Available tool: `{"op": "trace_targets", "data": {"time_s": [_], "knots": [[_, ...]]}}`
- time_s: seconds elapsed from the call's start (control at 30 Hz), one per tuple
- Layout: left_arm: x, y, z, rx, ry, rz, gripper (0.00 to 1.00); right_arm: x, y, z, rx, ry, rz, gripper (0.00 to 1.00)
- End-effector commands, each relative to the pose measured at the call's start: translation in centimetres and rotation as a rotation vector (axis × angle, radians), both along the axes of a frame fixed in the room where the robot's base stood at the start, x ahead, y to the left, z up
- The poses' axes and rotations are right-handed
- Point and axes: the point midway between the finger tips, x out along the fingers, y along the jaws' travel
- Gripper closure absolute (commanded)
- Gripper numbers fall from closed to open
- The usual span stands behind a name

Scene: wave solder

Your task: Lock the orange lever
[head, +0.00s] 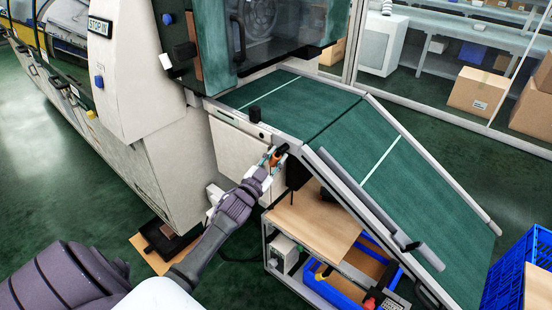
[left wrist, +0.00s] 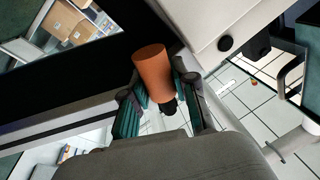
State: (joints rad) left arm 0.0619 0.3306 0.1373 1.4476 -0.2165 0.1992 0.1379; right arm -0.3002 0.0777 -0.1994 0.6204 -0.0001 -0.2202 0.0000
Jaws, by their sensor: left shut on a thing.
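The orange lever (head: 275,159) is on the side of the machine, just below the near edge of the green conveyor. It also shows in the left wrist view as an orange cylinder (left wrist: 152,72). My left gripper (head: 270,165) is at the lever, with its fingers on either side of it. In the left wrist view the left gripper (left wrist: 158,95) is shut on the orange lever. The lever's mount is mostly hidden behind the gripper and the conveyor edge. My right gripper is not in view.
The sloping green conveyor (head: 410,180) runs down to the right. Under it is a wooden shelf (head: 315,225) and a blue crate (head: 335,293). Another blue crate (head: 515,270) stands at the right. The white machine (head: 170,165) blocks the left side.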

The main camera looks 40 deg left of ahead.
Motion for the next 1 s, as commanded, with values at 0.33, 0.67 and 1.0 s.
{"op": "trace_targets", "data": {"time_s": [0.33, 0.67, 1.0], "knots": [[0.0, 0.0, 0.0, -0.001, 0.000, 0.000, 0.46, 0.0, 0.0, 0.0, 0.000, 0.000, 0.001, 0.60], [-0.4, 0.0, -0.1, -0.002, 0.002, 0.000, 0.46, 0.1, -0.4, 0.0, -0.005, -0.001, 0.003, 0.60], [-6.5, -0.4, -1.2, -0.001, 0.004, 0.000, 0.46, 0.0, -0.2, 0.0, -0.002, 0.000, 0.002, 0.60]]}}
